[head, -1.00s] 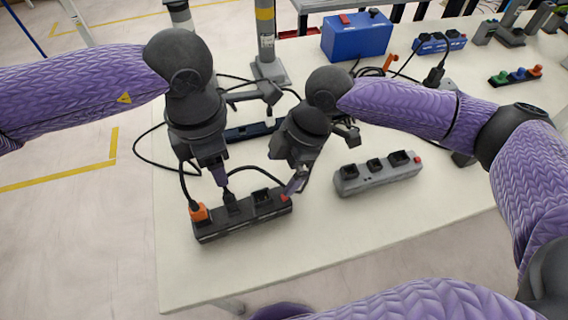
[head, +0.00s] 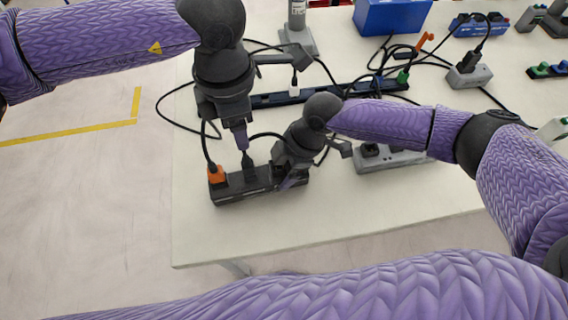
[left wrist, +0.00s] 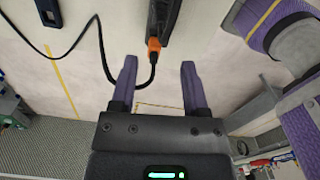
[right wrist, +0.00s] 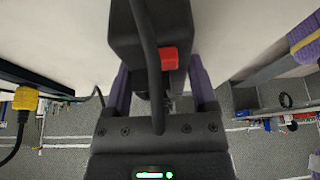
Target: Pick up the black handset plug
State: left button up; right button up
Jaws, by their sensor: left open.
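A black power strip (head: 232,193) lies near the table's front left, with an orange plug (head: 216,174) at its left end. A black plug (head: 249,168) stands upright in the strip beside the orange one. My left gripper (head: 242,142) is open, just above and behind the black plug. In the left wrist view its empty fingers (left wrist: 157,72) point toward the orange plug (left wrist: 153,46); the black plug cannot be made out there. My right gripper (head: 292,178) is at the strip's right end. In the right wrist view its fingers (right wrist: 160,80) flank the strip end with the red switch (right wrist: 169,58); contact is unclear.
A black cable crosses in front of the right wrist camera. Behind stand a long dark strip (head: 330,93), a grey strip (head: 400,159), a metal post (head: 297,20) and a blue box (head: 392,14). Loose cables lie between them. The front of the table (head: 340,215) is clear.

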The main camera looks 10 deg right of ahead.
aim_at(246, 157)
grip_shut()
pick_arm(q)
notch_tip(246, 157, down, 8)
jog(key=n, duration=2.4)
jog(key=shift+f, duration=0.15)
jog(key=shift+c, duration=0.3)
